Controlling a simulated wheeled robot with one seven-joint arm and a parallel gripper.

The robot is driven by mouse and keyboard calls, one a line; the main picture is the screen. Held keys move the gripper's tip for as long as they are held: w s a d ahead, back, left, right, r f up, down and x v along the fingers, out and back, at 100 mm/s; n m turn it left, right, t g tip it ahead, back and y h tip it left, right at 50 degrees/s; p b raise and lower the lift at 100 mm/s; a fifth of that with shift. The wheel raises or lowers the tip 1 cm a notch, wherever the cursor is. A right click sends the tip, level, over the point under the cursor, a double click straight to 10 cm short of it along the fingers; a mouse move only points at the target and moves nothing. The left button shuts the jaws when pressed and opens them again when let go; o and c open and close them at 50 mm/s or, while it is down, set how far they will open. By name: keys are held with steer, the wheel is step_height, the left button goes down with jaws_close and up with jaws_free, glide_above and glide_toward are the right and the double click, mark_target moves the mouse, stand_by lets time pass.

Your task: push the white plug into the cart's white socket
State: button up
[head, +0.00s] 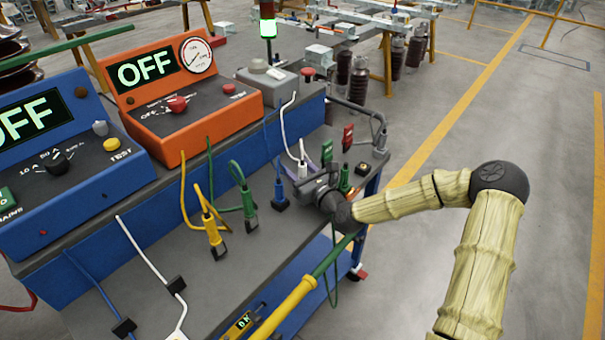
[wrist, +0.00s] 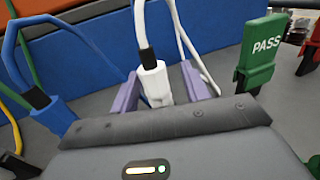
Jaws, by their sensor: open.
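The white plug (wrist: 155,82), with a black collar and a white cable rising from it, stands roughly upright on the cart top (head: 262,262). It also shows in the head view (head: 302,168), just beyond my gripper. My gripper (wrist: 160,92) is open, with one purple finger on each side of the plug. A gap shows on both sides. The plug's lower end is hidden behind my gripper's grey body, so I cannot tell whether it sits in a socket. I cannot make out the white socket in either view.
A blue plug (wrist: 50,112) stands left of my gripper and a green PASS tag (wrist: 262,52) right of it. Yellow (head: 215,240) and green (head: 249,208) plugs stand further left. Orange (head: 160,90) and blue (head: 70,160) OFF consoles line the back. A second white cable passes behind the right finger.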

jaws_close()
stand_by(0.3)
step_height(320, 180, up, 10)
steer(key=p, duration=0.1)
steer(key=shift+p, duration=0.3)
stand_by(0.5)
